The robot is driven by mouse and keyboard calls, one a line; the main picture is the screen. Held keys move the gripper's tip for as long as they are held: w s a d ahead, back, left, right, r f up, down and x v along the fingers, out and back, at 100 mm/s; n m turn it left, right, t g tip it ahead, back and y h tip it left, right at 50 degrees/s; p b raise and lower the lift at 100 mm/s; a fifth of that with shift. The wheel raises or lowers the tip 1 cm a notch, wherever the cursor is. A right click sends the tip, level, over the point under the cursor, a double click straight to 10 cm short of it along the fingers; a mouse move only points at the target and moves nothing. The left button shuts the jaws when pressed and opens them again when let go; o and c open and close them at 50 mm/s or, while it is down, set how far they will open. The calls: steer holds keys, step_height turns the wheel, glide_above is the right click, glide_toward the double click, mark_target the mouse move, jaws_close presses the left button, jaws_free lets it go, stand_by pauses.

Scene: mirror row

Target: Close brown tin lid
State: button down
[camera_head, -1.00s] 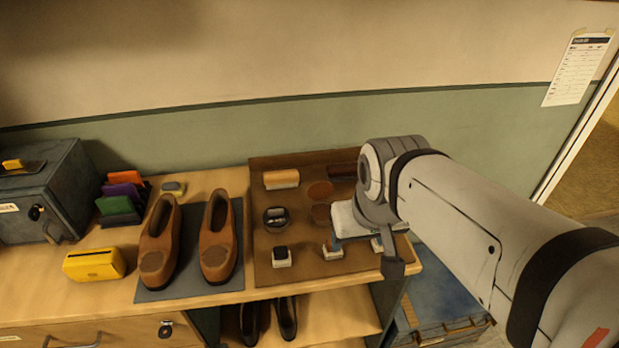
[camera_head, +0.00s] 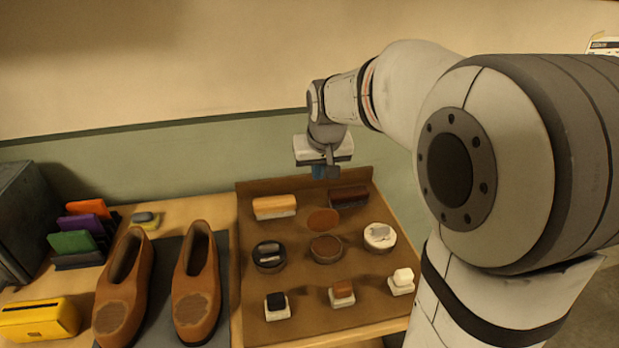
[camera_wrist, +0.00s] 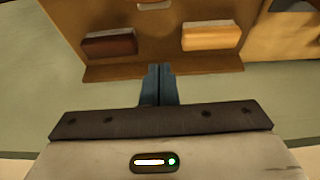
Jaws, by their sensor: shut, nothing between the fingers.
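The brown tin (camera_head: 326,249) stands in the middle of the brown tray in the head view. Its round brown lid (camera_head: 322,220) is raised behind it, toward the wall, so the tin is open. My gripper (camera_head: 326,172) is high at the back of the tray, beyond and above the lid, apart from everything. Its blue fingers also show in the wrist view (camera_wrist: 160,72), pressed together and empty, in front of the tray's back edge. I cannot make out the brown tin in the wrist view.
On the brown tray (camera_head: 310,289), a tan brush (camera_head: 274,208) and dark brush (camera_head: 348,197) flank the lid. A black tin (camera_head: 268,257) and white tin (camera_head: 380,237) flank the brown one. Small daubers stand in front. Brown shoes (camera_head: 196,290) stand left.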

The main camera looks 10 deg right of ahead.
mark_target(322, 217)
steer(key=x, duration=0.9)
steer(key=shift+s+f, duration=0.15)
steer(key=shift+s, duration=0.2)
steer(key=shift+s+p, duration=0.4)
steer(key=shift+s, duration=1.25)
steer(key=shift+s+f+b, duration=0.15)
steer(key=shift+b, duration=0.4)
